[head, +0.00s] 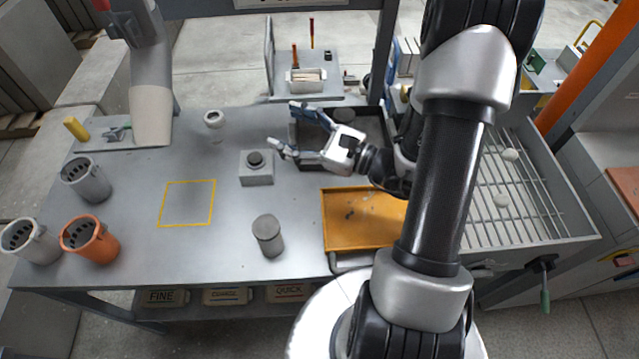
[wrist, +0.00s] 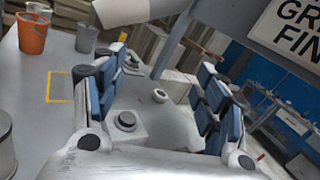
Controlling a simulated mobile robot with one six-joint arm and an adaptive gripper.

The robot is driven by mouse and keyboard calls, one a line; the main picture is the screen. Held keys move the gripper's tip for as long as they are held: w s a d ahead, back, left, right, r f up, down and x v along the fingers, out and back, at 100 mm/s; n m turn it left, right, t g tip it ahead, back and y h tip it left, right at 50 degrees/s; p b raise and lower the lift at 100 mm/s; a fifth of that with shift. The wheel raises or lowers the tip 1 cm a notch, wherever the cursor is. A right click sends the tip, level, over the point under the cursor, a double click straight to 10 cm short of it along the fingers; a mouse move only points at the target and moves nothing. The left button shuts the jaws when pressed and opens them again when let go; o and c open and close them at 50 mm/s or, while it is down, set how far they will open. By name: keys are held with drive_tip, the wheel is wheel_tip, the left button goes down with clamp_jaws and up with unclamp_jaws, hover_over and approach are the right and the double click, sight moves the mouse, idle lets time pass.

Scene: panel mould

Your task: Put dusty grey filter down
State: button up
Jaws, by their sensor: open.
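My gripper (head: 289,127) is open and empty above the back of the grey table, with its fingers pointing left. It also shows in the wrist view (wrist: 160,95) with its blue-padded fingers wide apart and nothing between them. A dark grey round piece (head: 343,115) lies in the black tray (head: 374,127) behind my gripper; it may be the dusty grey filter, but I cannot tell for sure. A grey lidded cylinder (head: 268,235) stands upright near the table's front, apart from my gripper.
A box with a black knob (head: 257,167) and a small white ring (head: 214,118) stand mid-table. A yellow outlined square (head: 187,203) is empty. Two grey cups (head: 86,180) (head: 30,241) and an orange cup (head: 90,241) stand left. An orange tray (head: 362,218) and slatted rack (head: 525,190) are right.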

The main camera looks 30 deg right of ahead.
drive_tip(key=s+a+r+n+g+y, duration=0.45)
drive_tip(key=a+n+g, duration=0.3)
drive_tip(key=a, duration=0.25)
drive_tip(key=s+a+n+g+h, duration=0.55)
drive_tip(key=s+n+g, duration=0.35)
drive_tip(key=s, duration=0.5)
drive_tip(key=s+d+r+n+t+h, duration=0.2)
drive_tip(key=d+r+n+t+h, duration=0.2)
drive_tip(key=d+n+h, duration=0.5)
drive_tip(key=shift+s+d+r+n+t+h, duration=0.25)
drive_tip(key=shift+n+t, duration=0.2)
drive_tip(key=shift+t, duration=0.6)
